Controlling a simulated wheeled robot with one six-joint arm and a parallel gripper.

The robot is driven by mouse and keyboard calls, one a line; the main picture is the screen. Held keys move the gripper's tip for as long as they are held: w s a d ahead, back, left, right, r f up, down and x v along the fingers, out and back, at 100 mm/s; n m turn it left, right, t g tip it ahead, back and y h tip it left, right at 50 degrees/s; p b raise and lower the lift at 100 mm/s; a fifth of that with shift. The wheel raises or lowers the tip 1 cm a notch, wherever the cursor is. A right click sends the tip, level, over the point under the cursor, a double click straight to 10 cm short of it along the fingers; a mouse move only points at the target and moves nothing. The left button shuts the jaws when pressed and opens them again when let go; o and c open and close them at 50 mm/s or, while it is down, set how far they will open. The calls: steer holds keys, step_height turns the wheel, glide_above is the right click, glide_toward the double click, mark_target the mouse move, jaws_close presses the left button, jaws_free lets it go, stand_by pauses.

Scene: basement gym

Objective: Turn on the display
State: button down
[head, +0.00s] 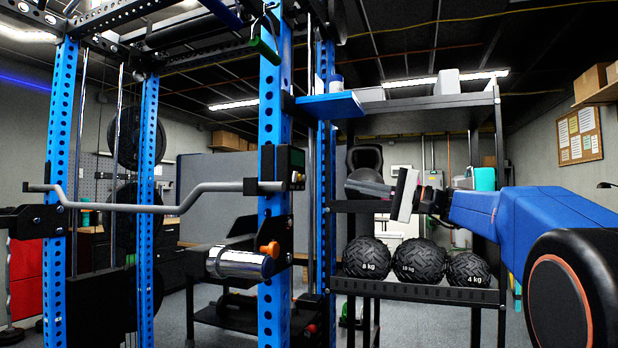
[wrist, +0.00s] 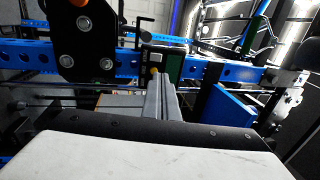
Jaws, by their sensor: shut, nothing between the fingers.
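The display (head: 291,168) is a small dark box on the blue rack post in the head view, with small yellowish buttons low on its right side. Its screen is seen too edge-on to tell whether it is lit. In the wrist view the dark box (wrist: 172,52) with a yellow button (wrist: 154,72) lies just beyond my fingertips, which partly cover it. My gripper (head: 349,187) is to the right of the display in the head view, with a visible gap between them. Its grey fingers (wrist: 161,84) are together and empty.
A curved bar (head: 150,200) rests across the blue rack. A blue shelf piece (head: 330,105) juts out above my gripper. A black rack holds several medicine balls (head: 423,260) below my arm. An orange knob (head: 270,249) sticks out from the post below the display.

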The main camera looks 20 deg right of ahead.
mark_target(297, 173)
steer(key=shift+a, duration=0.1)
steer(key=x, duration=1.4)
